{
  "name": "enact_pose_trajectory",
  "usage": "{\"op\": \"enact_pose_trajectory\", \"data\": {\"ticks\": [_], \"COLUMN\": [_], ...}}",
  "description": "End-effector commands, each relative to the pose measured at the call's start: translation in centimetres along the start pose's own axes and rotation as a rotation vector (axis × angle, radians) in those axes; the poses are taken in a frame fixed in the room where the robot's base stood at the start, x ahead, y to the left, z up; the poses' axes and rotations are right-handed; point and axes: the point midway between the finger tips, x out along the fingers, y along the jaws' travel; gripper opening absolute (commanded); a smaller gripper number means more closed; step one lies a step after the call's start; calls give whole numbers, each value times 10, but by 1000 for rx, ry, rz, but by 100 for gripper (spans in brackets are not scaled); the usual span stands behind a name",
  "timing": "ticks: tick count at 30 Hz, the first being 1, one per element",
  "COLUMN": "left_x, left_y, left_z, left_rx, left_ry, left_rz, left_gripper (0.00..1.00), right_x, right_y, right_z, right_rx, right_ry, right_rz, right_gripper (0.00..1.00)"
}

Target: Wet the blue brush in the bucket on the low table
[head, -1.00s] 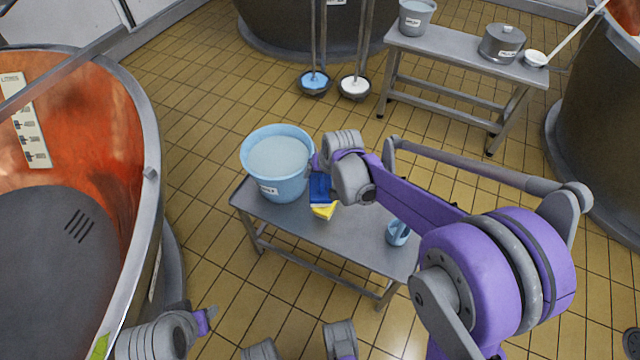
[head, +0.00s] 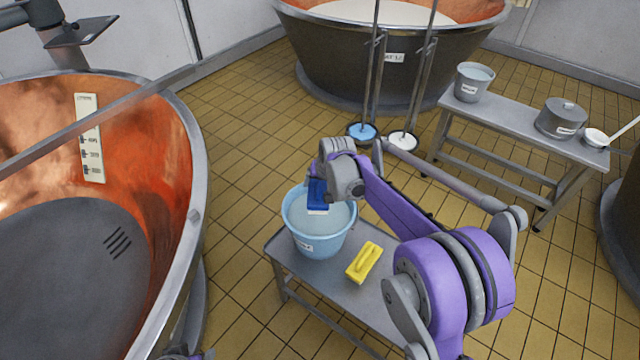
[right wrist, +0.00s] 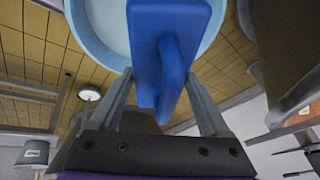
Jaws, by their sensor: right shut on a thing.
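The blue brush (head: 317,190) has a blue block and a pale bristle edge. My right gripper (head: 322,178) is shut on its handle, which shows between the two fingers in the right wrist view (right wrist: 170,75). The light blue bucket (head: 318,243) stands on the low table (head: 345,294) and holds greyish water (head: 340,215). The brush is over the bucket's mouth, its bristles facing down; whether they touch the water I cannot tell. The bucket's rim shows behind the brush in the right wrist view (right wrist: 90,45).
A yellow brush (head: 364,262) lies on the low table, right of the bucket. A large copper vat (head: 185,180) stands close on the left. Another vat (head: 340,70) and a bench (head: 510,120) with a pail and pot stand behind. Tiled floor lies between.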

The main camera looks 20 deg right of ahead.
Motion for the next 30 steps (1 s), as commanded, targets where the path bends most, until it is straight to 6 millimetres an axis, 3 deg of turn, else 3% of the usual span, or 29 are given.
{"op": "enact_pose_trajectory", "data": {"ticks": [21,30], "left_x": [64,78], "left_y": [0,0], "left_z": [22,26], "left_rx": [0,0], "left_ry": [-23,-28], "left_rz": [0,0], "left_gripper": [50,50], "right_x": [86,106], "right_y": [18,23], "right_z": [35,44], "right_rx": [0,0], "right_ry": [0,0], "right_rz": [0,0], "right_gripper": [28,28]}}
